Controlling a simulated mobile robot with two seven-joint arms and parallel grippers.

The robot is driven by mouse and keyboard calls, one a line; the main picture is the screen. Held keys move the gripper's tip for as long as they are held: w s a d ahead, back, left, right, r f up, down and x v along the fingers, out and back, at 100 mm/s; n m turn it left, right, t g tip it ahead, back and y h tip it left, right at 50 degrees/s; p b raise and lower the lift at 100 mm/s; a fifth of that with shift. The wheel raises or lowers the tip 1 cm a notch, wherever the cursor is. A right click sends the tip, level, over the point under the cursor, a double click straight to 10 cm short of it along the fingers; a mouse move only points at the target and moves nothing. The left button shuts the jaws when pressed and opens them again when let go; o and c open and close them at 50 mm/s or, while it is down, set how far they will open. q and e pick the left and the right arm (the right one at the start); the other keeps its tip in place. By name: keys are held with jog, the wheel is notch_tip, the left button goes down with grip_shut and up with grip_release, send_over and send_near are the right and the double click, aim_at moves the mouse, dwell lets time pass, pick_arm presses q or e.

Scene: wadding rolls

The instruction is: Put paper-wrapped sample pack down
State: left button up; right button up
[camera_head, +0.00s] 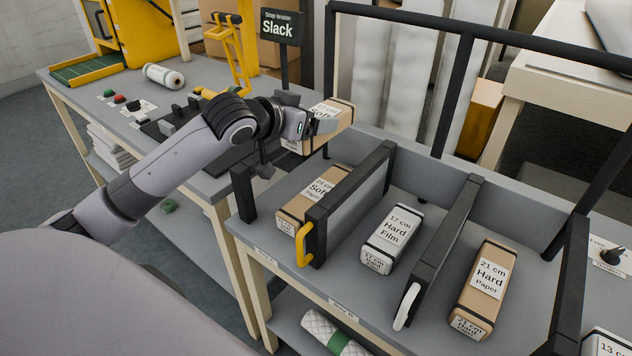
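My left gripper (316,124) is shut on a brown paper-wrapped sample pack (336,115) with a white label, partly legible as "Soft". It holds the pack raised at the back left of the divided bench (349,291), near the leftmost bay; the gripper and wrist hide part of the pack. Whether the pack touches anything below is hard to tell. Another brown pack labelled "Soft" (296,211) lies in the leftmost bay, beside a black divider with a yellow handle (304,245). My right gripper is not in view.
A white "17 cm Hard Film" pack (377,259) lies in the middle bay. A brown "21 cm Hard Paper" pack (467,315) lies in the bay to its right. Black dividers, one with a white handle (406,306), and black rails stand around. A "Slack" sign (282,26) stands behind.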

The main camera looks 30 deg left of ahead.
pick_arm(q)
notch_tip(320, 180, down, 15)
jog(key=shift+r+b, duration=0.1)
jog(key=shift+b, duration=0.65)
jog(key=shift+f, duration=0.3)
jog(key=shift+f, duration=0.15)
jog(key=o, duration=1)
jog(key=v, duration=1.2)
jog(key=shift+p, duration=0.45)
